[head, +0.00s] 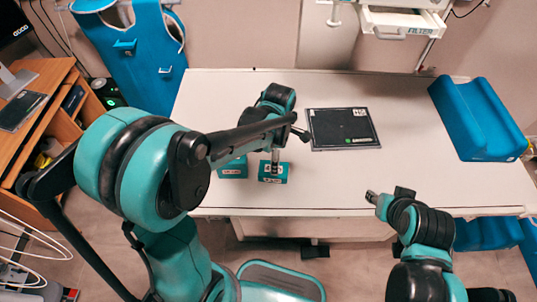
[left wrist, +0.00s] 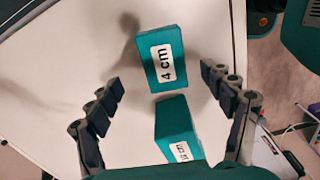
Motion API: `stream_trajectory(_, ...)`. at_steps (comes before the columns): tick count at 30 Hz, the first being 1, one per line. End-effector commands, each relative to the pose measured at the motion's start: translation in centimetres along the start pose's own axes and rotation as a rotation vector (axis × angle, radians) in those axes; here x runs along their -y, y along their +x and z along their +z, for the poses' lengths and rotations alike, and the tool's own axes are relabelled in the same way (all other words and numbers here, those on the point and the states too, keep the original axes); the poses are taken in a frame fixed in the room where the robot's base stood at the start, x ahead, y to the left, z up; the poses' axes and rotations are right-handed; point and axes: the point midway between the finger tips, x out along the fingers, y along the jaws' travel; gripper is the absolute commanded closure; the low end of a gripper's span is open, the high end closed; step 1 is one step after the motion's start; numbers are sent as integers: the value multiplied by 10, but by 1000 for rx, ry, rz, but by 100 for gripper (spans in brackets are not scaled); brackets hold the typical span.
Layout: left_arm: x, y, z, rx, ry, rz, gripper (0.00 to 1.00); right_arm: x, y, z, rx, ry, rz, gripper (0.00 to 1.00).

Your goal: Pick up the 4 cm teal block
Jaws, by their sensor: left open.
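The teal 4 cm block (head: 272,178) stands near the table's front edge in the head view. Its white "4 cm" label shows clearly in the left wrist view (left wrist: 172,36). A second teal block (head: 232,168) stands just left of it; in the left wrist view this block (left wrist: 172,112) is lower, its label partly cut off. My left gripper (head: 276,155) is over the 4 cm block. In the left wrist view its fingers (left wrist: 162,80) are spread on either side of the block, with nothing held. My right gripper (head: 372,197) is at the front edge; its fingers are unclear.
The white table (head: 410,155) is mostly clear. A black flat panel (head: 343,128) lies behind and right of the blocks. A blue cradle-shaped support (head: 477,120) sits at the right end. A wooden desk (head: 50,85) stands at the left.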

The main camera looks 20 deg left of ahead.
Motion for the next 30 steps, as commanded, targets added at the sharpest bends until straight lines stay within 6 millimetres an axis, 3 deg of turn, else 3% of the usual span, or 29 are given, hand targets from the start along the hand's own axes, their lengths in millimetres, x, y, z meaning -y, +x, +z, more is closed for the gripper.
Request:
stream_trajectory(15,2,70,-10,0,-2,0,19,0,24,17,0,0,0,60)
stream_trajectory(25,2,75,-10,0,-2,1,19,0,24,17,0,0,0,60)
stream_trajectory(30,2,75,-10,0,-2,1,64,0,24,17,0,0,0,60)
